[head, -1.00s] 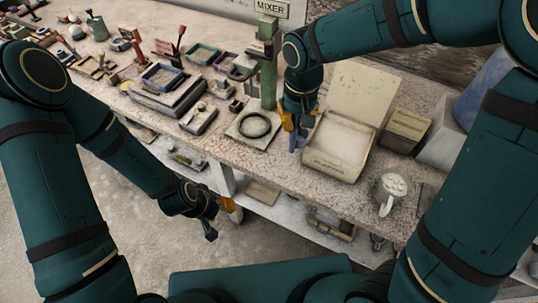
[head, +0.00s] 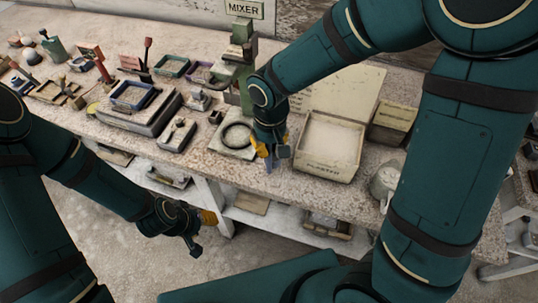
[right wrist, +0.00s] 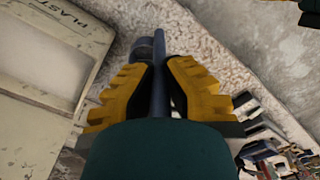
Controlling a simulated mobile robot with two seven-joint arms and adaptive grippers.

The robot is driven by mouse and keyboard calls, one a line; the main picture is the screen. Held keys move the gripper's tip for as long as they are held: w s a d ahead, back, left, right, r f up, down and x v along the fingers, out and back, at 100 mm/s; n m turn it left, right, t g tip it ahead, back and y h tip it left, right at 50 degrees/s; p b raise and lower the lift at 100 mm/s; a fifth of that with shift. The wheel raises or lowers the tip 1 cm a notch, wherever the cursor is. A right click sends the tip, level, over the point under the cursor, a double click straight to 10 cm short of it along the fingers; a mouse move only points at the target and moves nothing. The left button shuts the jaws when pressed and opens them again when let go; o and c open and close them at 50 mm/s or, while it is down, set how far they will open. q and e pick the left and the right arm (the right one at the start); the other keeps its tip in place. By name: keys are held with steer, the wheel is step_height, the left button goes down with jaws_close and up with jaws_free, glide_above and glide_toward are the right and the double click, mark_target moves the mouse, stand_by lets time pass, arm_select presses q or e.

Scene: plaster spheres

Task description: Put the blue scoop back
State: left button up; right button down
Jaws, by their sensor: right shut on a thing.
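In the head view my right gripper (head: 270,152) is low over the bench's front part, between the ring on its plate and the plaster box (head: 322,172). It is shut on the blue scoop (head: 268,164), of which only a small blue part shows below the fingers. In the right wrist view the scoop (right wrist: 160,62) is a slim blue-grey piece between the yellow-and-black fingers; its lower part is hidden. I cannot tell whether it touches the bench. My left gripper (head: 203,232) hangs in front of the bench, its fingers apart, with nothing visible between them.
The box lid (head: 345,92) stands open behind it. A green mixer post (head: 246,70) and a black ring (head: 237,135) are left of my right gripper. A mug (head: 383,182) stands right, partly behind my arm. Several trays and tools fill the bench's left side.

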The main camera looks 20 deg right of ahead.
mark_target(269, 172)
steer(key=shift+f+b, duration=0.3)
steer(key=shift+f, duration=1.5)
steer(key=shift+f, duration=0.15)
steer(key=c, duration=1.1)
jaws_free()
steer(key=shift+c, duration=0.2)
steer(key=shift+r, duration=0.35)
step_height(269, 172, up, 12)
steer(key=shift+s+f+p, duration=0.1)
steer(key=shift+p, duration=1.05)
